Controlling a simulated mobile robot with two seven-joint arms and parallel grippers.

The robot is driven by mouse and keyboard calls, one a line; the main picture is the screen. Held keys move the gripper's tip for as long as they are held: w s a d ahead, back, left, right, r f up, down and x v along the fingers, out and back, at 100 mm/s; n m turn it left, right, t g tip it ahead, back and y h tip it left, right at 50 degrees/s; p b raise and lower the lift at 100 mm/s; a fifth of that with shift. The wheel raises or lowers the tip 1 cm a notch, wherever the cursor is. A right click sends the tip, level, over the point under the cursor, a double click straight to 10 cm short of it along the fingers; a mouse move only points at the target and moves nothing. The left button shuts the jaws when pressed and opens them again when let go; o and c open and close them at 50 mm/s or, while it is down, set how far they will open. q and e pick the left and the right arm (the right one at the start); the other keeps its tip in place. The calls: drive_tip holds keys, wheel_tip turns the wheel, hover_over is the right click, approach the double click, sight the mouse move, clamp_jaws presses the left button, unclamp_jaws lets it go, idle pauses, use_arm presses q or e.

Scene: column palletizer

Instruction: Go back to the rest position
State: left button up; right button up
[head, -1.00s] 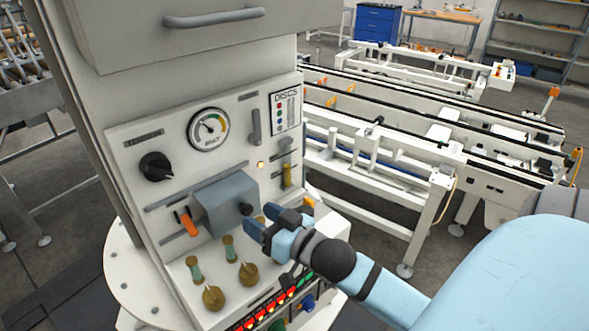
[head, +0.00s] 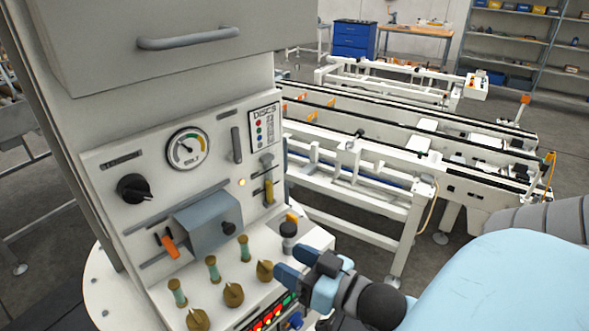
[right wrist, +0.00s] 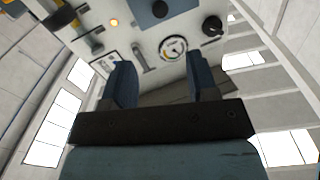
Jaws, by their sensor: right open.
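My right gripper (head: 290,264) is in front of the lower right part of the control panel (head: 105,215) in the head view. Its blue fingers are apart with nothing between them. In the right wrist view the two fingers (right wrist: 159,88) are spread, with the panel's gauge and black knob beyond them. A dark cylindrical knob (head: 289,232) stands just above the fingers; I cannot tell whether they touch it. My left gripper is not in view.
The panel carries a gauge (head: 187,149), a black knob (head: 133,188), an orange-handled switch (head: 170,246) and several brass knobs. A white conveyor (head: 400,190) stands behind at the right. Grey floor lies between.

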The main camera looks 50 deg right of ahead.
drive_tip(key=shift+f, duration=0.1)
idle(0.3)
drive_tip(key=s+a+f+n+g+p, duration=0.1)
drive_tip(key=a+f+g+p, duration=0.2)
drive_tip(key=f, duration=0.7)
drive_tip(key=s+a+f+n+g+p, duration=0.1)
drive_tip(key=a+f+g+p, duration=0.2)
drive_tip(key=a+f, duration=0.5)
wheel_tip(320, 180, down, 3)
drive_tip(key=shift+n+g+p, duration=0.4)
drive_tip(key=shift+p, duration=0.5)
drive_tip(key=shift+d, duration=0.15)
